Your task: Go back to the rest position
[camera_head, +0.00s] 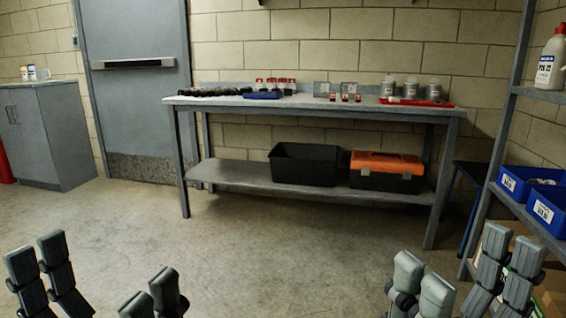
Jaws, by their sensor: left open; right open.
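My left gripper (104,284) is at the bottom left of the head view. Its grey fingers are spread wide apart, with only bare floor showing between them. My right gripper (461,282) is at the bottom right, also with its fingers spread and nothing held. Both grippers are in the foreground, well short of the workbench (330,106). The lower parts of both grippers are cut off by the bottom edge of the picture.
The bench carries bottles, a red tray (440,104) and small parts; its lower shelf holds a black bin (304,165) and an orange-black toolbox (386,172). A shelf rack with blue bins (546,209) stands right, near my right gripper. A grey cabinet (55,137) stands left. The middle floor is clear.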

